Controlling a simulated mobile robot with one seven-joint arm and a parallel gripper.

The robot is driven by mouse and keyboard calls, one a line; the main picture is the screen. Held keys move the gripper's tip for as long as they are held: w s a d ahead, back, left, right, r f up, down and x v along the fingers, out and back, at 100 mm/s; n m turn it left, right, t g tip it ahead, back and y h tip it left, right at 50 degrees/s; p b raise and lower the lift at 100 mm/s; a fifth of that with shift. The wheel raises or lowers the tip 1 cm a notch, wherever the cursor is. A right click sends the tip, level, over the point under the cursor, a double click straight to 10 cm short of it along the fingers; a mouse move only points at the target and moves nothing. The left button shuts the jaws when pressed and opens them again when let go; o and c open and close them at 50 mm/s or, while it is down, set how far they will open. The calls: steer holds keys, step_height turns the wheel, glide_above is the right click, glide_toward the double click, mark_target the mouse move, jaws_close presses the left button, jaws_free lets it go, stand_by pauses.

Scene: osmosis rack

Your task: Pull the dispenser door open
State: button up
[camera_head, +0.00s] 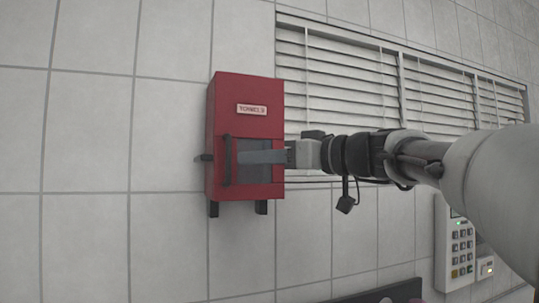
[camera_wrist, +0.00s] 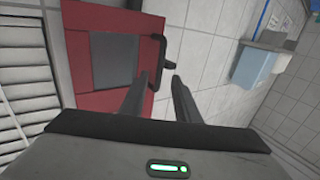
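The red dispenser (camera_head: 262,122) hangs on the tiled wall left of centre in the head view, with a label near its top. Its door has a dark window (camera_wrist: 112,58) and a black bar handle (camera_head: 227,162); the door looks shut. In the wrist view the handle (camera_wrist: 159,62) stands just beyond the fingertips, roughly in line with the gap between them. My gripper (camera_wrist: 158,78) is open, its two fingers apart with nothing between them. In the head view my gripper (camera_head: 240,157) reaches from the right across the window, close to the handle. Contact cannot be told.
A slatted shutter (camera_head: 345,85) covers the wall right of the dispenser. A keypad panel (camera_head: 461,243) is at lower right. In the wrist view a blue-and-white box (camera_wrist: 254,68) is on the wall at right. The wall left of the dispenser is bare.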

mark_target(235, 159)
steer(key=p+x, duration=0.1)
steer(key=x, duration=0.5)
steer(key=shift+w+a, duration=0.15)
steer(key=shift+a, duration=0.1)
jaws_close()
